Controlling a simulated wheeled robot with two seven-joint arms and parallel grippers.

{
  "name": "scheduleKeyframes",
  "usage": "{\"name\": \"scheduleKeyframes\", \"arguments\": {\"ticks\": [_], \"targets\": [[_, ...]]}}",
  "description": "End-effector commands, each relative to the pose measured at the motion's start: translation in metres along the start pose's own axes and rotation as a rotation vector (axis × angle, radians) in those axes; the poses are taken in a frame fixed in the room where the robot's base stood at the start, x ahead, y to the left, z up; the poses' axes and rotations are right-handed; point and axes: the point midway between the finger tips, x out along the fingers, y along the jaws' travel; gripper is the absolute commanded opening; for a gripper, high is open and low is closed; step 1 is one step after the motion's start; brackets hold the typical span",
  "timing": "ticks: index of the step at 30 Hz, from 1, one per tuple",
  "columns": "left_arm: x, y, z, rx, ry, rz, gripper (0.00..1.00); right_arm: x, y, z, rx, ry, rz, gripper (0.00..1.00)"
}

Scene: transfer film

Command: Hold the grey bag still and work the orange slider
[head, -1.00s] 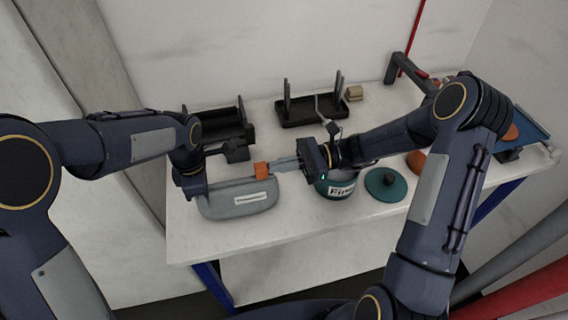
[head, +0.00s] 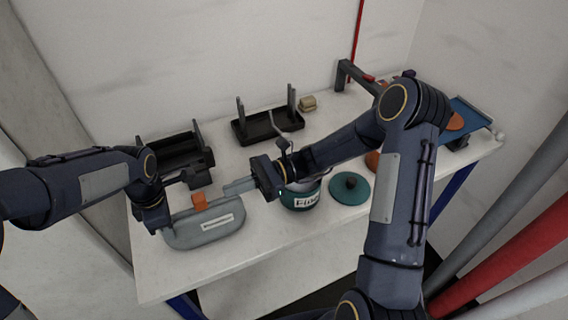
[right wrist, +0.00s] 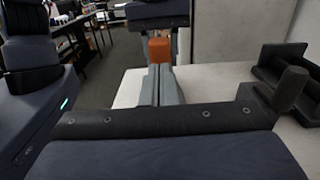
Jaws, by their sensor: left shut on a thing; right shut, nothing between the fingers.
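The grey bag (head: 205,231) with a white label lies near the front left of the table in the head view. My left gripper (head: 163,210) is shut on the bag's left end. The orange slider (head: 200,200) stands at about the middle of the bag's top edge. My right gripper (head: 232,187) is shut and empty, its grey fingers pointing left to the right of the slider. In the right wrist view the slider (right wrist: 160,49) is just beyond the shut fingertips (right wrist: 159,70). I cannot tell whether they touch.
A teal labelled pot (head: 300,196) stands right of the bag, partly under my right arm, with a teal lid (head: 350,189) beside it. Black trays (head: 178,156) (head: 268,126) stand behind. The table (head: 160,280) is clear in front of the bag.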

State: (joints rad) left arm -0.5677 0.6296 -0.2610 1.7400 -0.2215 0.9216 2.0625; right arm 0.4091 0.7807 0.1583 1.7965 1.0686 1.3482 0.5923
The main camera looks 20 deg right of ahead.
Motion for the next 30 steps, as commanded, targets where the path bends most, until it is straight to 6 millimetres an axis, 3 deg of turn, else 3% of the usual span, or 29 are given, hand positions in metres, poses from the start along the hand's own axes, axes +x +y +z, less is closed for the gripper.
{"name": "scheduleKeyframes", "arguments": {"ticks": [3,18,24,30], "targets": [[-0.001,0.000,0.000,0.000,-0.001,0.001,0.03,-0.032,-0.001,0.000,-0.001,0.003,-0.007,0.00],[-0.001,0.000,0.000,0.000,-0.001,0.001,0.03,-0.155,0.000,0.000,0.000,0.003,-0.005,0.00],[-0.001,0.000,0.000,0.000,-0.001,0.001,0.03,-0.187,0.000,0.000,-0.001,0.000,-0.002,0.00],[-0.001,0.000,0.000,0.000,-0.001,0.001,0.03,-0.199,0.000,0.000,0.000,0.001,0.000,0.00]]}}
